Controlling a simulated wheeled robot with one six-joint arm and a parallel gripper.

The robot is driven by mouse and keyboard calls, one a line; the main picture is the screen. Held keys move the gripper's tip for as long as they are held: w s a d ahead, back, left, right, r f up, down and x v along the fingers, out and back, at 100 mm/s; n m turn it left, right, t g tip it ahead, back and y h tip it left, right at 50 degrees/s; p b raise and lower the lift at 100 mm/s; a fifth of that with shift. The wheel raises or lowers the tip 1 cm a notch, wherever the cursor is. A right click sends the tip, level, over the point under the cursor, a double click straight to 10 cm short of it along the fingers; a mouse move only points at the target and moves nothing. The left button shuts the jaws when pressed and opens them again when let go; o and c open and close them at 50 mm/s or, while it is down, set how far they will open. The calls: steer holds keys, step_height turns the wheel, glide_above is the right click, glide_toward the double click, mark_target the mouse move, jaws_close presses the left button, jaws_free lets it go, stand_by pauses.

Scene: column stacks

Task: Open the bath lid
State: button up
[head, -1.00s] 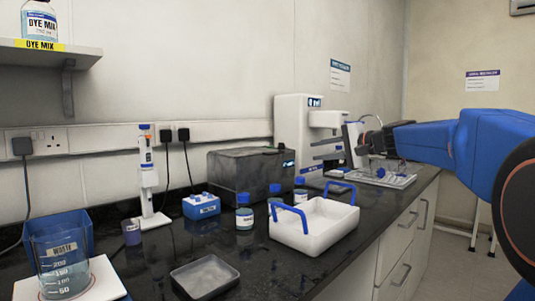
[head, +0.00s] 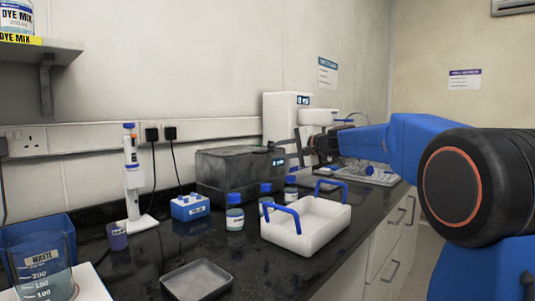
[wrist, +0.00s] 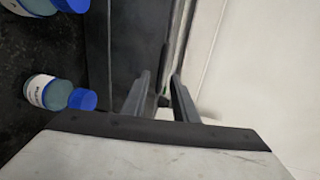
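The bath is a dark grey box (head: 222,182) with a small lit display, standing against the wall. Its flat dark lid (head: 235,153) looks closed. My gripper (head: 288,153) is at the right end of the bath, its fingers pointing left towards it. In the wrist view my gripper (wrist: 161,84) has its two fingers apart, with the dark edge of the bath (wrist: 138,40) just beyond them. I cannot tell whether a finger touches the lid. A small dark part shows between the fingers; I cannot tell what it is.
Several blue-capped bottles (head: 235,215) stand in front of the bath. A white tray with blue handles (head: 305,240) is on the counter below my arm. A white machine (head: 280,115) stands behind my gripper. A pipette stand (head: 133,185) is to the left.

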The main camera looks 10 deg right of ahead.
mark_target(268, 152)
steer(key=shift+x, duration=2.8)
jaws_close()
